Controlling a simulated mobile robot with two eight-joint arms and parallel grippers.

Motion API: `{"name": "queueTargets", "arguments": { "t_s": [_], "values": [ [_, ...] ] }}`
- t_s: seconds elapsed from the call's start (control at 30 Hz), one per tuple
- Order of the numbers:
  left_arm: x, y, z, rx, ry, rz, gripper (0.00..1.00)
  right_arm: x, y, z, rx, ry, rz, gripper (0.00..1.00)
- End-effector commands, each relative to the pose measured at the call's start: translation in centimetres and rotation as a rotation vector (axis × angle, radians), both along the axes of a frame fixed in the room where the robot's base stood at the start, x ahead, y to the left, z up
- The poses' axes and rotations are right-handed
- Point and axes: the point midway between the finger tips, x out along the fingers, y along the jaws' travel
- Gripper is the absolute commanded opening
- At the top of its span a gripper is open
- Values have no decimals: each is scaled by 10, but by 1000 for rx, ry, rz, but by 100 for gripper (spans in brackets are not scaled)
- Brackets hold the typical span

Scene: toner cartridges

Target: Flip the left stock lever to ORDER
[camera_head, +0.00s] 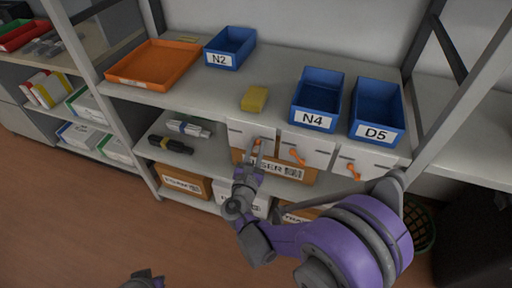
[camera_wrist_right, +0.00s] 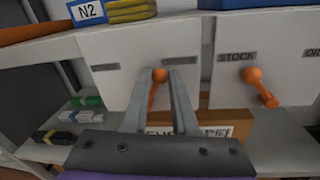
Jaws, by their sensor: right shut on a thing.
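The left stock lever (camera_head: 257,142) is orange and sits on the leftmost white panel (camera_head: 240,132) under the shelf edge. In the right wrist view the lever (camera_wrist_right: 160,76) has its round pivot at the top and its handle hanging down, slightly to the left. The panel's two labels are too blurred to read there. My right gripper (camera_head: 255,153) is shut on the lever, with a finger on each side of the handle in the right wrist view (camera_wrist_right: 160,92). The fingers partly hide the handle. Only the tip of my left gripper (camera_head: 145,279) shows at the bottom edge, away from the panels.
Two more panels with orange levers (camera_head: 297,156) (camera_head: 353,172) stand to the right; the middle one reads STOCK on its left. Blue bins (camera_head: 314,122), a yellow block (camera_head: 254,98) and an orange tray (camera_head: 128,82) are on the shelf above. Boxes (camera_head: 182,184) stand below.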

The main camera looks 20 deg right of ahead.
Motion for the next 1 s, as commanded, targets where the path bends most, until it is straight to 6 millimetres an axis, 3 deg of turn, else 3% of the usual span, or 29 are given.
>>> {"name": "queueTargets", "arguments": {
  "t_s": [0.5, 0.8, 0.83, 0.97, 1.0],
  "values": [
    [0, 0, -12, 0, 4, 0, 0, -5, -7, -8, 163, -108, 2, 0],
    [1, 0, -11, 0, 4, 0, 0, -5, -7, -8, 174, -115, 3, 0],
    [1, 0, -11, 0, 4, 0, 0, -5, -7, -8, 174, -115, 3, 32],
    [0, 0, -11, 0, 4, 0, 0, -5, -7, -8, 173, -114, 2, 55],
    [0, 0, -11, 0, 4, 0, 0, -5, -7, -8, 171, -114, 1, 57]
  ]
}}
